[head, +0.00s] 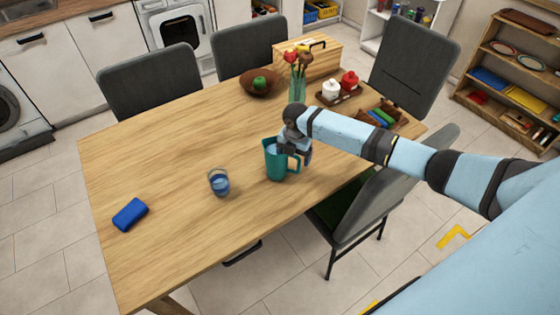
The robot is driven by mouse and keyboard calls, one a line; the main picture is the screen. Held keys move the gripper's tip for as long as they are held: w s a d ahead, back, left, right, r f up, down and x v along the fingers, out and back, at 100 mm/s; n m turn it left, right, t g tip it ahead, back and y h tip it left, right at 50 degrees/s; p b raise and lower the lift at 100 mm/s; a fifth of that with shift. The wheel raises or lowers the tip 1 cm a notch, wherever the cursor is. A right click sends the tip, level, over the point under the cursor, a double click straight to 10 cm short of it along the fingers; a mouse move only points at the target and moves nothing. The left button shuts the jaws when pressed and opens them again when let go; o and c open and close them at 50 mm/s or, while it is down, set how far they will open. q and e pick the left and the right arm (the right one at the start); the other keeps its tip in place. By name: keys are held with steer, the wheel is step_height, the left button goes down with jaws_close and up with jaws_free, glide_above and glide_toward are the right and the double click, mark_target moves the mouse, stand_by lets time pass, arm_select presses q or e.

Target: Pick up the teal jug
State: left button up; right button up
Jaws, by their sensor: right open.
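The teal jug (276,161) stands upright near the middle right of the wooden table (165,160), with its handle (294,163) on the right side. My right gripper (304,155) is at the jug's right side by the handle, pointing down. Its jaws are open. Whether a finger touches the handle cannot be told from here. My right arm comes in from the right over the table. My left gripper is not in view.
A glass with blue liquid (219,182) stands left of the jug. A blue sponge (131,214) lies at the left. Behind are a vase of flowers (297,88), a brown bowl (258,82) and a tray with red and white pots (338,90). The left tabletop is mostly clear.

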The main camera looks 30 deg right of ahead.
steer(key=shift+f, duration=0.35)
steer(key=shift+r, duration=0.1)
steer(key=c, duration=1.4)
steer(key=shift+r, duration=0.15)
